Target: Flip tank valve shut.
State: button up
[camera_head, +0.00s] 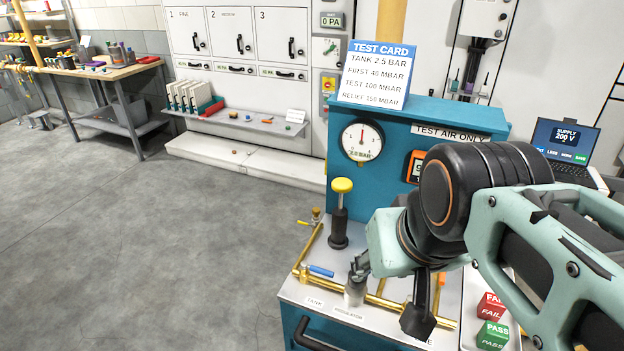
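A small blue lever (320,271) sits on the brass pipework at the left of the bench, just behind the label TANK (314,303). It lies roughly along the front brass pipe. I take it for the tank valve's handle. My gripper (360,266) hangs to the right of the blue lever, apart from it in the picture, above a grey cylindrical part (354,291) near the second label. Its fingers are small and partly hidden by my wrist, so their opening is unclear. Whether they touch the grey part cannot be told.
A yellow-topped black pump (340,213) stands behind the lever. A yellow handle (304,223) is on the left pipe. A gauge (361,140) and test card (376,74) are on the blue panel. Red FAIL (491,307) and green PASS (492,336) blocks lie right. Floor left is clear.

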aim_at(318, 270)
jog(key=i+j+z, duration=0.1)
jog(key=i+j, duration=0.15)
jog(key=j, duration=0.15)
jog(key=i+j+z, duration=0.15)
jog(key=j+z, duration=0.65)
jog(key=j, duration=0.15)
